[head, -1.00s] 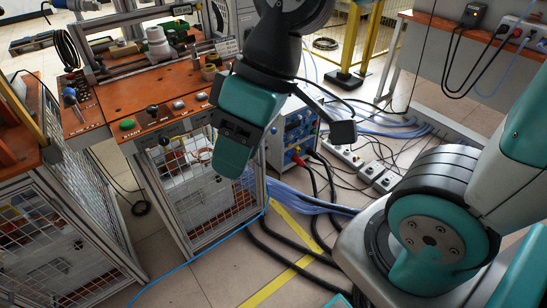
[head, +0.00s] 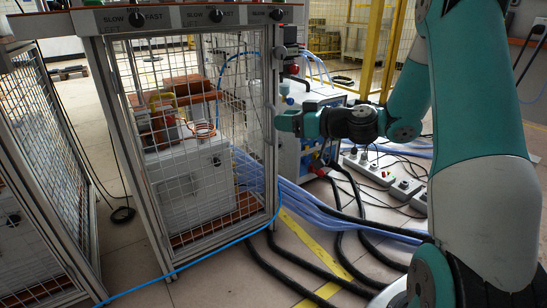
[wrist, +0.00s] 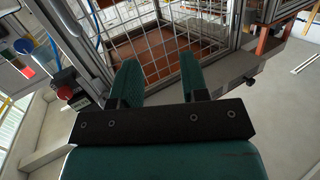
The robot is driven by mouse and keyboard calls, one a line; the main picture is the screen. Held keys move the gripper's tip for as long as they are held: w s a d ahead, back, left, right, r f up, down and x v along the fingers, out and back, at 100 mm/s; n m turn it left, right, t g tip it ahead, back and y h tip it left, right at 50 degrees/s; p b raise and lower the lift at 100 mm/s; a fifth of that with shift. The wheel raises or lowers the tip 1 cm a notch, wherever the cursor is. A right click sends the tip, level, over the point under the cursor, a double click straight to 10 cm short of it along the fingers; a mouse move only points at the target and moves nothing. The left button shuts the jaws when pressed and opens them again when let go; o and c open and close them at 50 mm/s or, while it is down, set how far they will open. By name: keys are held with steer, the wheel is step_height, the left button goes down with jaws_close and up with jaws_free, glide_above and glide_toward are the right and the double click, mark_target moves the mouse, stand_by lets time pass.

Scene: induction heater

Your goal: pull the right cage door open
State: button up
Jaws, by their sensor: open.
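The right cage door (head: 225,165) is a wire mesh panel in a grey metal frame, and it looks shut. My gripper (head: 282,122) is at the door's right edge, at about mid-height, in front of the frame post. In the wrist view my gripper (wrist: 157,68) is open, with its two teal fingers spread apart. The door mesh (wrist: 150,42) and a grey frame bar lie beyond the fingers. I cannot tell whether the fingers touch the frame, and no handle shows clearly between them.
A second mesh cage (head: 45,150) stands at the left. A control panel with knobs (head: 215,16) runs above the door. Black hoses and a blue cable (head: 190,262) lie on the floor. A red button (wrist: 63,93) shows in the wrist view.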

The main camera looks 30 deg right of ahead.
steer(key=d+f+m+t+h+b, duration=0.3)
steer(key=d+f+h+b, duration=0.15)
steer(key=d+f, duration=0.5)
steer(key=p, duration=0.6)
glide_above(274, 140)
steer(key=shift+w+d+r+y, duration=0.1)
steer(key=shift+w+r+y, duration=0.2)
steer(key=shift+w, duration=0.1)
jaws_close()
